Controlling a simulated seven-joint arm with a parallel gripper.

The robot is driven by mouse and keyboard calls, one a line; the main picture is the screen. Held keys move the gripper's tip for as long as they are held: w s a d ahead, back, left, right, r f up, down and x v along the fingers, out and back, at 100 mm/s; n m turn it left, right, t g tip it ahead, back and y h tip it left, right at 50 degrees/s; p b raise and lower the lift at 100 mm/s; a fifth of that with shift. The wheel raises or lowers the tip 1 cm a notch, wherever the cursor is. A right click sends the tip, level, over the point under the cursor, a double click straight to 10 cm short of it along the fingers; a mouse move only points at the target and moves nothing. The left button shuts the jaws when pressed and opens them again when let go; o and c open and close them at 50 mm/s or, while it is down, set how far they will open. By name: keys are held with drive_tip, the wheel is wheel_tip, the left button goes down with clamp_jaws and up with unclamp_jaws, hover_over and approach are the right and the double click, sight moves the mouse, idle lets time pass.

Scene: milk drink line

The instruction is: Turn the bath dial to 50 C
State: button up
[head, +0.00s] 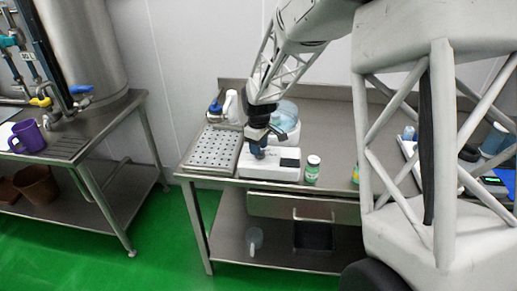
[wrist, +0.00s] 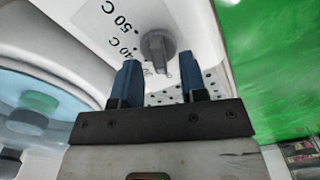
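In the head view my gripper (head: 257,150) is low over the white unit and hides the dial.
A perforated steel drain tray (head: 212,150) lies left of the bath. A white jug (head: 231,105) and a blue-topped bottle (head: 214,110) stand behind the tray. A purple mug (head: 30,137) is on the left bench.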

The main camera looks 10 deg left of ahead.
drive_tip(key=shift+f, duration=0.55)
drive_tip(key=shift+c, duration=0.3)
clamp_jaws()
